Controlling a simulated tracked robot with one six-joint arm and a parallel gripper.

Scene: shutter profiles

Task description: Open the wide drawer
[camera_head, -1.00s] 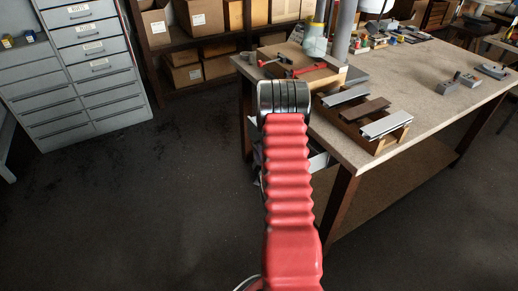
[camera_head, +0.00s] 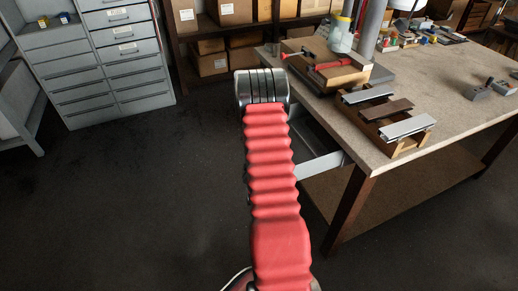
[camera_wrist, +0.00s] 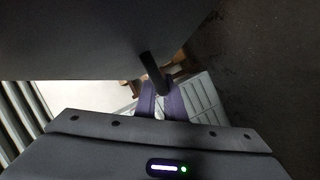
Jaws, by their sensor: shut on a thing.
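The wide drawer (camera_head: 322,166) is under the near left edge of the workbench and stands partly open, its light grey side wall showing beyond the bench edge. My red-sleeved arm reaches toward it and covers its front and handle in the head view. My gripper (camera_wrist: 160,98) shows in the wrist view with purplish fingers close together beside a short black bar. It is shut on what seems to be the drawer handle; the contact itself is mostly hidden.
The workbench (camera_head: 455,120) carries a wooden rack (camera_head: 385,118) with profiles and a red clamp (camera_head: 335,64). A grey drawer cabinet (camera_head: 95,75) stands at the back left. Shelves with cardboard boxes (camera_head: 235,12) are behind. The dark floor left of my arm is clear.

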